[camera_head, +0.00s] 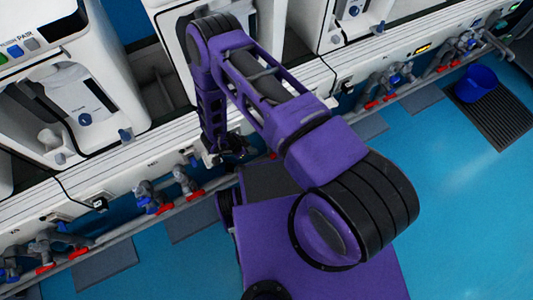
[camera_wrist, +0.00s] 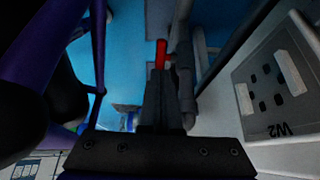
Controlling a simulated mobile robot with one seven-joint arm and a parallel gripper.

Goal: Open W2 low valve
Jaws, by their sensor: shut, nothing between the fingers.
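A red valve handle (camera_wrist: 161,54) shows in the wrist view, on a grey pipe fitting (camera_wrist: 185,72) beside a wall panel marked W2 (camera_wrist: 272,85). My gripper (camera_wrist: 164,98) is shut and empty. Its dark fingers point at the red handle, whose near end is right by the fingertips; I cannot tell whether they touch. In the head view my arm reaches down to the wall rail, and the arm and wrist hide most of the valve there.
A blue bucket (camera_head: 476,84) stands on a dark floor grate (camera_head: 503,117).

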